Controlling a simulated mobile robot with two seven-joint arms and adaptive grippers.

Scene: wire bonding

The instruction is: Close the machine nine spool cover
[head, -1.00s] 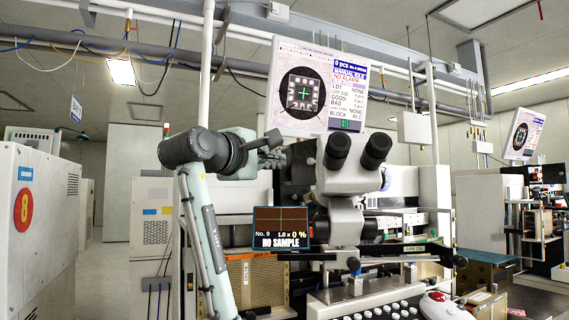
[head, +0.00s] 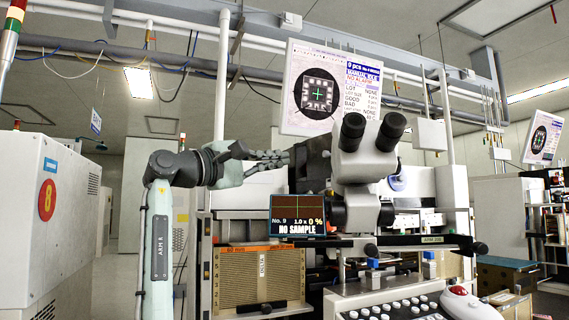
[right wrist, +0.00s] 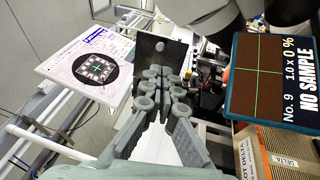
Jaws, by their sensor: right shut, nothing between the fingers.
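A dark panel with a pale round knob, probably the spool cover, stands just beyond my right fingertips in the right wrist view (right wrist: 178,48). In the head view a dark rounded part (head: 312,168) shows left of the microscope; I cannot tell if it is the same cover, nor how far open it is. My right gripper (head: 280,156) points right toward this part, beside the machine. Its fingers are together and empty in the right wrist view (right wrist: 166,76). Contact with the panel is unclear. My left gripper is out of view.
The microscope (head: 362,150) stands right of my right gripper. The large monitor (head: 328,88) hangs above it. The small "NO SAMPLE" screen (head: 298,216) is below, over the orange-topped magazine (head: 262,280). A white machine marked 8 (head: 40,225) stands at the left.

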